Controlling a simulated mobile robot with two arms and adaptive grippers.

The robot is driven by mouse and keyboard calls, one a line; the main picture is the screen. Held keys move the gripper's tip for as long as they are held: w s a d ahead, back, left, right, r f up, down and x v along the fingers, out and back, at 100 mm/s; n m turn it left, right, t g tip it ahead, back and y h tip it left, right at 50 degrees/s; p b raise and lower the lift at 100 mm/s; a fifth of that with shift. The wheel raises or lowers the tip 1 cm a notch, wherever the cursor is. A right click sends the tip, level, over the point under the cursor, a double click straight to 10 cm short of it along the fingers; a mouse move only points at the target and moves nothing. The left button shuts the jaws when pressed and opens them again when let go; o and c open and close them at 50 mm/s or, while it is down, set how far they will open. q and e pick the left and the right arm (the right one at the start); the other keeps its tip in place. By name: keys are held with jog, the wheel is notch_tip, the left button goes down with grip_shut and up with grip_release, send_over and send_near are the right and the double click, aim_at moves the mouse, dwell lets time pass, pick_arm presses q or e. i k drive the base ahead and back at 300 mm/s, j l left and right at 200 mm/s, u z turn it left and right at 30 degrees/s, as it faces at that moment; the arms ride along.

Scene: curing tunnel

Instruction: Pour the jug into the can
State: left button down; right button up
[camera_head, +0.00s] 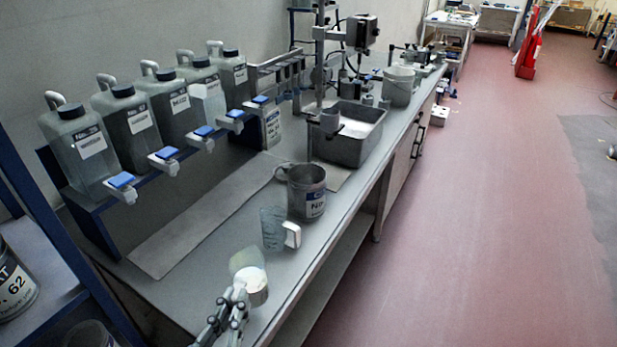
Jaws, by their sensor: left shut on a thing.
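My left gripper (239,296) is at the bottom centre of the head view, above the near end of the bench. It is shut on a small translucent jug (246,261) with a pale, whitish part beside the fingers. The gripper partly hides this jug, and I cannot make out its contents. My right gripper is not in view.
A second clear jug (273,229) with a white handle stands between the held jug and the can. Several large bottles with blue-tapped outlets (80,150) line a rack on the left. A grey basin (347,137) and a pale bucket (398,86) stand farther back.

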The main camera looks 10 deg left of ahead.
aim_at(307, 181)
jog(key=i+l, duration=0.4)
jog(key=l, duration=0.25)
jog(key=i+l, duration=0.15)
jog(key=l, duration=0.15)
jog(key=i+l+u, duration=0.1)
jog(key=u, duration=0.3)
jog(key=l+u, duration=0.35)
jog(key=u, duration=0.4)
jog(key=i, duration=0.05)
